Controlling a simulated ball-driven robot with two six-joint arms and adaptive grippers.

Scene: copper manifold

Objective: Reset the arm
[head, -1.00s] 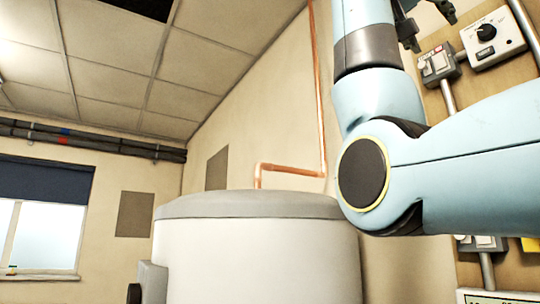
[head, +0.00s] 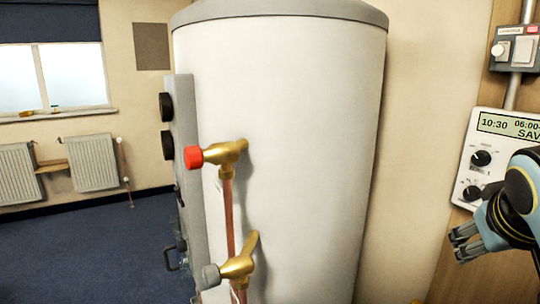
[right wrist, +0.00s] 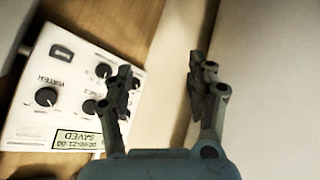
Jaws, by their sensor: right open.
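My right gripper (head: 466,243) shows at the right edge of the head view, in front of the lower right wall. It is open. In the right wrist view its two fingers (right wrist: 160,88) stand apart with nothing between them. Part of my right arm is cut off by the picture's right edge. The white control panel (head: 488,165) with a display and dials is just above and behind the gripper. It also shows in the right wrist view (right wrist: 45,125), left of the fingers. My left gripper is not in view.
A large white cylinder tank (head: 310,130) fills the middle. Brass valves, one with a red cap (head: 193,157) and one with a grey cap (head: 211,276), stick out from its pipe. Radiators (head: 92,162) and a window stand at the left. The blue floor (head: 90,250) there looks clear.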

